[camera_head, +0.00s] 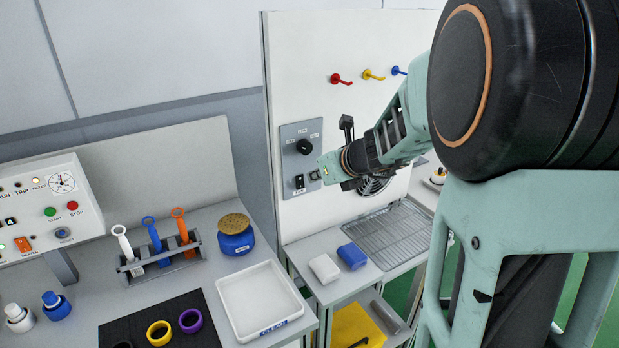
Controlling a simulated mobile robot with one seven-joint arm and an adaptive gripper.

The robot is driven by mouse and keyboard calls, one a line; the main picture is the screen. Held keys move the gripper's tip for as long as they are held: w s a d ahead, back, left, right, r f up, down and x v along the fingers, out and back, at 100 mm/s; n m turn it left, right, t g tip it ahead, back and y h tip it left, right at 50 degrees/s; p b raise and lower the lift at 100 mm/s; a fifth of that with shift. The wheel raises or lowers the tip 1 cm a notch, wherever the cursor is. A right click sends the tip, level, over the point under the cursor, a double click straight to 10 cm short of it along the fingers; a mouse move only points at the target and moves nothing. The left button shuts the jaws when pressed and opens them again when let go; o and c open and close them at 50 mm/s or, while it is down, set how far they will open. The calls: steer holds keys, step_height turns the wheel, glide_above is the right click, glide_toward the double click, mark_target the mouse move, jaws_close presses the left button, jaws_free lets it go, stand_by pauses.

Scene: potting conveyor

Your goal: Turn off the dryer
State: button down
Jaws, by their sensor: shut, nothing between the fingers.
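A grey control panel (301,158) is fixed to the upright white board, with a black round knob (304,146) at its upper part and a small black rocker switch (299,182) low on it. I cannot tell the switch's position. A round fan grille (374,186) shows on the board to the right, partly behind my arm. My gripper (331,167) reaches in from the right and is just right of the panel, covering part of its right edge. It is shut and empty. Whether it touches the panel cannot be told.
Red (340,79), yellow (373,75) and blue hooks are above. A wire rack (402,238), a white block (324,268) and a blue block (352,256) lie below. At left are a white tray (226,310), a tool rack (163,262), a blue jar (236,243) and a control box (38,211).

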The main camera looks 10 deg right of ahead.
steer(key=s+d+r+p, duration=0.1)
steer(key=s+r, duration=0.3)
steer(key=r, duration=0.2)
steer(key=shift+d+p, duration=0.3)
steer(key=shift+s, duration=0.1)
